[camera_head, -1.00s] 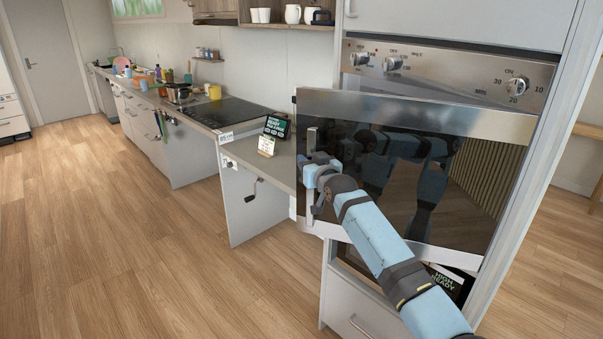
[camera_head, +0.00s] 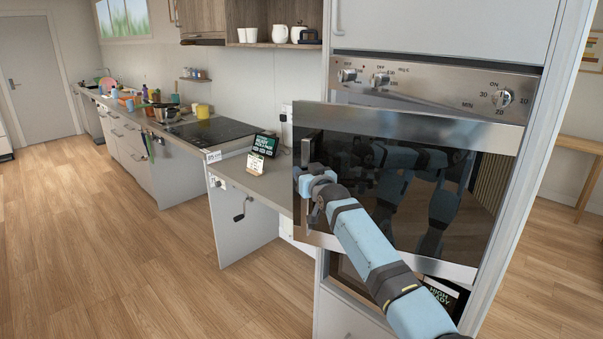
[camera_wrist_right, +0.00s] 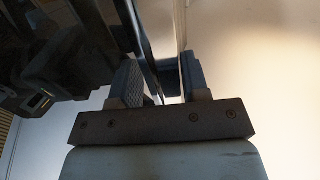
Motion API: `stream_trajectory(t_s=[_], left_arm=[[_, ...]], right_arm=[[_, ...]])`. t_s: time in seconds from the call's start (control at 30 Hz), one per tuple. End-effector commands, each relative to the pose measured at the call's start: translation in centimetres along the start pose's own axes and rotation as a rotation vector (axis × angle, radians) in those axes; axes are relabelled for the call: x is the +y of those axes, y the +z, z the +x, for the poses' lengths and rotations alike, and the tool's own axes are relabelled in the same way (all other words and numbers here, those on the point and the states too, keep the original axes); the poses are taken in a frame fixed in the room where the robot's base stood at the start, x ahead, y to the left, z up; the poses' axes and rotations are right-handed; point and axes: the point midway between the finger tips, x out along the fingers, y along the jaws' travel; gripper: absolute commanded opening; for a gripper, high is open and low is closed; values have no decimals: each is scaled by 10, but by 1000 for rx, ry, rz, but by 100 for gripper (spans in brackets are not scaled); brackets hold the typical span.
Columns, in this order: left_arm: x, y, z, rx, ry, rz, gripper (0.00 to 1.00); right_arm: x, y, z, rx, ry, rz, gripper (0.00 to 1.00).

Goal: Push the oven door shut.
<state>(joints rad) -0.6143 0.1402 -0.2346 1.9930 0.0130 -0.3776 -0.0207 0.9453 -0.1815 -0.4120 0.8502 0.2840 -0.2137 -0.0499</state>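The oven door (camera_head: 405,125) has a steel frame and dark glass. It stands ajar in front of the tall oven unit, hinged at the right, with its left edge swung out. A vertical handle (camera_head: 306,150) is near that edge. My right gripper (camera_head: 308,188) is at the handle's lower part. In the right wrist view its two fingers (camera_wrist_right: 166,82) are apart, with a visible gap and thin door or handle edges passing by or between them; firm contact cannot be told. The dark glass (camera_wrist_right: 60,25) fills the upper left there. My left gripper is not in view.
The control panel (camera_head: 430,85) with knobs is above the door. A drawer front or lower appliance with a sign (camera_head: 440,292) is below. The counter (camera_head: 225,178) with a small display (camera_head: 264,145) and a crank (camera_head: 240,212) is to the left. The wooden floor (camera_head: 110,250) at left is clear.

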Motion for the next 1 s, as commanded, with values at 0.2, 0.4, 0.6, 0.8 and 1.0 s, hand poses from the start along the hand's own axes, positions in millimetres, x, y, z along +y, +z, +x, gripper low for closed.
stream_trajectory(t_s=[0.2, 0.4, 0.6, 0.8, 1.0], left_arm=[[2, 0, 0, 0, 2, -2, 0], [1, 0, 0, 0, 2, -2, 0], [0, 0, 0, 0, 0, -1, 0], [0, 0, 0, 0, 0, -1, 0], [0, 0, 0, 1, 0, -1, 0]], right_arm=[[4, 2, -1, -3, 4, 1, 51], [2, 0, 0, 0, 2, 1, 51], [1, 0, -3, 1, 0, 2, 51], [0, 0, -16, 1, -2, 3, 51], [1, 0, -34, 2, 1, 2, 51]])
